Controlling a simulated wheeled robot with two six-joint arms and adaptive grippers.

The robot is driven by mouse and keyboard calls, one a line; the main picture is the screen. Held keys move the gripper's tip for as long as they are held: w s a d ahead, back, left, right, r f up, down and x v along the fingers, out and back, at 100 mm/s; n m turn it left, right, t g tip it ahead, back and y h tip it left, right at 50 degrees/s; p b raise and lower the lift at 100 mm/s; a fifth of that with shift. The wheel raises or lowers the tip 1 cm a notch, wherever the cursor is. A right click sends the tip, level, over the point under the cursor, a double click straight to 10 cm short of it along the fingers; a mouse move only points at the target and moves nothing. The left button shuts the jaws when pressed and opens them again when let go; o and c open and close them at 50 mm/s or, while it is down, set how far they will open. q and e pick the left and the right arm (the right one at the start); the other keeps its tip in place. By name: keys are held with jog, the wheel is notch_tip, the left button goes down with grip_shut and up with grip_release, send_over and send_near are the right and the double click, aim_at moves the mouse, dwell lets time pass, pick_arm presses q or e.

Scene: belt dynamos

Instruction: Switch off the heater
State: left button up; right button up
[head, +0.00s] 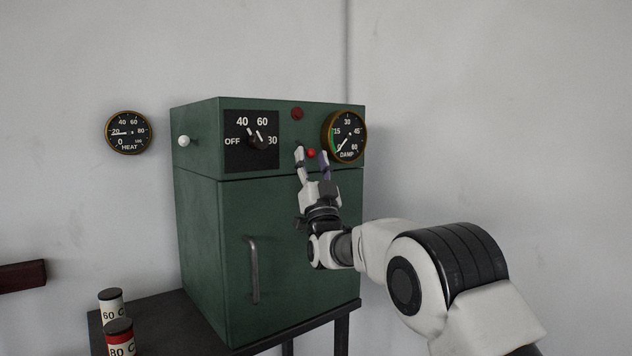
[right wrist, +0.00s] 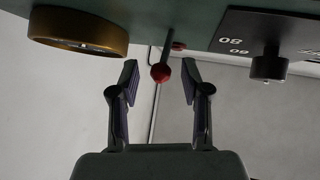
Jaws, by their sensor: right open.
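The heater is a green metal cabinet (head: 270,250) on a dark stand. On its front is a black dial plate (head: 235,155) marked OFF, 40, 60 and 80, with a black knob (head: 262,142); its exact setting is hard to read. A red ball (head: 311,153) on a thin stem sits right of the dial. My right gripper (head: 311,153) is open at the front, its fingers either side of this ball. In the right wrist view the red ball (right wrist: 160,73) hangs between the spread fingertips (right wrist: 160,82), apart from both. My left gripper is out of view.
A brass-rimmed DAMP gauge (head: 345,136) is close right of the fingers; the black knob (right wrist: 269,66) is on the other side. A red lamp (head: 297,114) is above. A white ball (head: 183,141) sticks out of the cabinet's left side. Two labelled canisters (head: 120,340) stand lower left.

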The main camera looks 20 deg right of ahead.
jog(key=v, duration=1)
jog(key=shift+s, duration=0.1)
jog(key=shift+f, duration=0.1)
notch_tip(320, 180, down, 34)
jog(key=s+d+g+p, duration=0.1)
jog(key=d+g+p, duration=0.2)
jog(key=g, duration=0.5)
jog(key=s+f+n+g+y, duration=0.1)
jog(key=s+f+g, duration=0.4)
jog(key=s+f, duration=0.6)
jog(key=s+f+g, duration=0.5)
jog(key=s+f, duration=0.5)
jog(key=f, duration=0.2)
jog(key=s+f+n+g, duration=0.1)
jog(key=s+g, duration=0.4)
jog(key=s, duration=0.8)
jog(key=s+a+f+n+g+y+p, duration=0.1)
jog(key=s+g, duration=0.3)
jog(key=s, duration=0.8)
jog(key=shift+s+f+n+g, duration=0.3)
jog(key=shift+s+f+g, duration=0.1)
jog(key=shift+f, duration=0.45)
